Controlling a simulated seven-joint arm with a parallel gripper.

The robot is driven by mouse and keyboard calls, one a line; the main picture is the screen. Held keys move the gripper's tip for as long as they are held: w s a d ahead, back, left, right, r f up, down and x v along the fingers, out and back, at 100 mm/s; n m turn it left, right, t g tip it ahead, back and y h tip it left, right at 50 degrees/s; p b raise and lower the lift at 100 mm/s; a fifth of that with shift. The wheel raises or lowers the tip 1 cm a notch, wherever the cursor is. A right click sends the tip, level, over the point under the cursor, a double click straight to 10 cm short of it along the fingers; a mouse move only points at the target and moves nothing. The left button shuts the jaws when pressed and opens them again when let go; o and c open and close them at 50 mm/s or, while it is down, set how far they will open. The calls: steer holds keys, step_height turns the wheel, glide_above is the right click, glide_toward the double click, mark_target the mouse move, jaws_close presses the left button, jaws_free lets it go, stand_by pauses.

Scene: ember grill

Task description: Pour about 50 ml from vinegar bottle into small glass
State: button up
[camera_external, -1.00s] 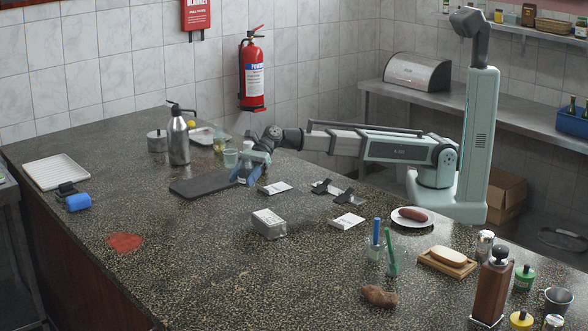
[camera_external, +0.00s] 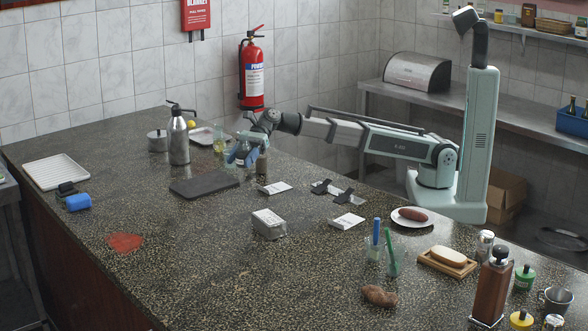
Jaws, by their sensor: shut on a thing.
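My gripper (camera_external: 243,158), with blue fingers, is at the far part of the counter, just beyond the dark board. It is shut on a small bottle (camera_external: 244,149), probably the vinegar bottle; the fingers cover much of it. Its tilt and liquid level are too small to tell. A pale greenish glass (camera_external: 230,164), likely the small glass, stands just left of the gripper and is partly hidden by it. I cannot tell whether the bottle touches it or whether liquid is flowing.
A steel siphon bottle (camera_external: 178,138) and a yellowish bottle (camera_external: 219,139) stand left of the gripper. A grey-brown container (camera_external: 262,163) stands close on its right. A dark board (camera_external: 204,187) lies in front. The counter's left middle is mostly clear.

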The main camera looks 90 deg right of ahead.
steer(key=w+d, duration=0.6)
steer(key=d, duration=0.5)
steer(key=w+d, duration=0.5)
steer(key=d, duration=0.7)
steer(key=w+d, duration=0.3)
steer(key=d, duration=2)
steer(key=shift+s+a+f, duration=0.1)
steer(key=shift+a+f, duration=0.05)
steer(key=shift+f, duration=2.8)
steer(key=shift+h, duration=0.3)
steer(key=n+h, duration=0.1)
steer(key=h, duration=0.2)
steer(key=f+n+t+h, duration=0.1)
steer(key=n+h, duration=0.1)
steer(key=h, duration=0.1)
steer(key=n+h, duration=0.1)
steer(key=h, duration=0.2)
steer(key=shift+a+f+n+t+h, duration=0.1)
steer(key=shift+f+n+t+h, duration=0.1)
steer(key=shift+n+t+h, duration=0.2)
steer(key=shift+d+f+n+h, duration=0.2)
steer(key=shift+n+h, duration=0.1)
steer(key=shift+h, duration=0.3)
